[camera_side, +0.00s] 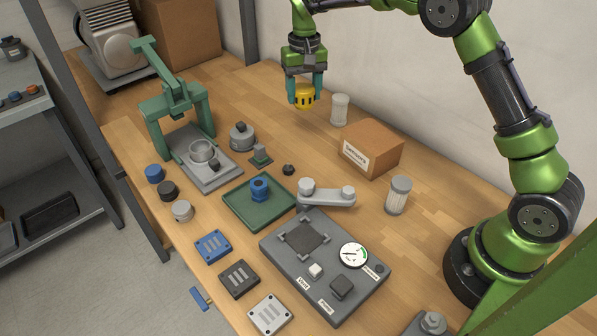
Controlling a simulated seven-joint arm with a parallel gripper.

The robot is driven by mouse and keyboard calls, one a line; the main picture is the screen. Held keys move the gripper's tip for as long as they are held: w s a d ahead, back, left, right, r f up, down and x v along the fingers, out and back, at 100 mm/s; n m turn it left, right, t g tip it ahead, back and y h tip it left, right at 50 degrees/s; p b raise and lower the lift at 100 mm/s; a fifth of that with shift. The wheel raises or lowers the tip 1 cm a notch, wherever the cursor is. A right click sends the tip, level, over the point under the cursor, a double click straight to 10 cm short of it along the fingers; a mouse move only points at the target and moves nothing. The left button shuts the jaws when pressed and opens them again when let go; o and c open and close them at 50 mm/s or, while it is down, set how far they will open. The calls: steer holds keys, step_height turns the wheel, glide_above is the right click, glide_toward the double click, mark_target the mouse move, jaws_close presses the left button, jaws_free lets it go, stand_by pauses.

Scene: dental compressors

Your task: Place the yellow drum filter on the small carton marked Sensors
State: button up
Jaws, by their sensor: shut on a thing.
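The yellow drum filter (305,96) is a short yellow cylinder with dark slots around its side. My gripper (306,92) is shut on it, with one teal finger on each side, and holds it upright in the air above the back of the bench. The small carton (371,147) is a brown box with a white label on its front-left face that reads Sensors. It stands to the right of and nearer than my gripper, with its flat top bare.
A white slotted cylinder (339,109) stands between my gripper and the carton. A grey-capped cylinder (397,195) stands in front of the carton. A grey link part (326,193) lies to its left. A green press (180,105) stands at left. A gauge panel (324,262) lies in front.

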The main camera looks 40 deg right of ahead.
steer(key=s+d+r, duration=0.4)
steer(key=s+r, duration=0.5)
steer(key=s, duration=0.3)
steer(key=s+f+n, duration=0.1)
steer(key=s+f, duration=0.3)
steer(key=s, duration=0.6)
steer(key=s+f+n, duration=0.1)
steer(key=s+f, duration=0.2)
steer(key=s, duration=0.7)
glide_above(373, 135)
steer(key=shift+s+f, duration=0.15)
steer(key=shift+f, duration=2.35)
steer(key=shift+f, duration=0.15)
steer(key=o, duration=1)
